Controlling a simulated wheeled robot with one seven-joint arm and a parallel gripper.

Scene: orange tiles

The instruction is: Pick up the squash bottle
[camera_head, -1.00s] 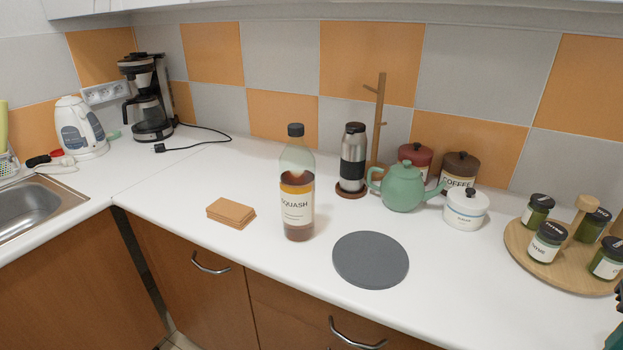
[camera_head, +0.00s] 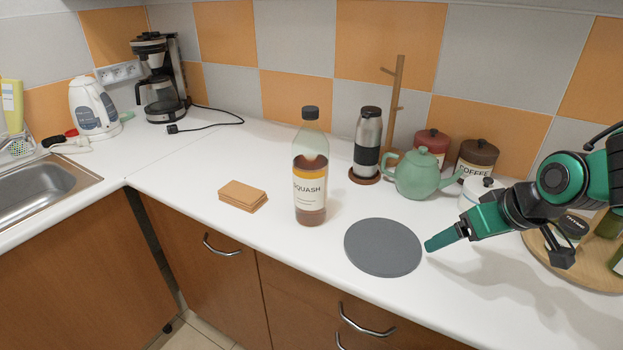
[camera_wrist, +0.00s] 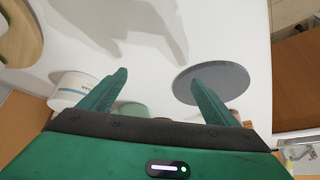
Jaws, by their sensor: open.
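The squash bottle (camera_head: 310,186) stands upright on the white counter, left of the round grey mat. It has a dark cap, a clear upper part and amber liquid behind a white label. My gripper (camera_head: 431,245) is in the head view at the right, just beyond the right edge of the mat and well to the right of the bottle. In the wrist view my gripper (camera_wrist: 158,85) shows two green fingers spread apart with nothing between them. The bottle cannot be made out in the wrist view.
The grey mat (camera_head: 383,247) lies between bottle and gripper. Behind are a steel flask (camera_head: 367,143), a green teapot (camera_head: 418,176) and canisters. Cork coasters (camera_head: 243,195) lie left of the bottle. A wooden tray (camera_head: 545,247) with jars is partly behind my arm. The counter in front of the bottle is clear.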

